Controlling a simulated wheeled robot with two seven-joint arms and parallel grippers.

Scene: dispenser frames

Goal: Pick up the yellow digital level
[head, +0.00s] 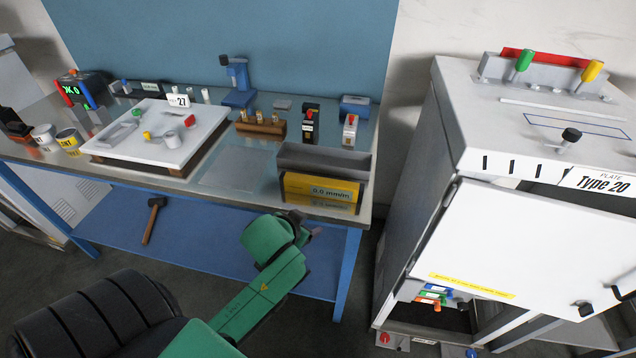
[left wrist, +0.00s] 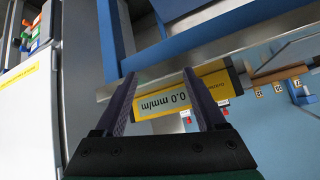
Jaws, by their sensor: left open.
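The yellow digital level (head: 318,190) stands at the front right edge of the bench, its display reading 0.0 mm/m, with a grey block behind it. In the left wrist view the level (left wrist: 165,112) shows upside down between my fingers, farther off than the fingertips. My left gripper (head: 303,224) is just in front of and below the level in the head view. In the left wrist view its two fingers (left wrist: 160,85) are spread with nothing held between them. My right gripper is not in view.
The bench (head: 225,178) also holds a white plate (head: 165,155), a wooden block with brass pieces (head: 262,125), a blue stand (head: 238,85) and small boxes. A white cabinet (head: 540,240) with a panel marked Type 20 stands on the right. A hammer (head: 152,222) lies on the lower blue shelf.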

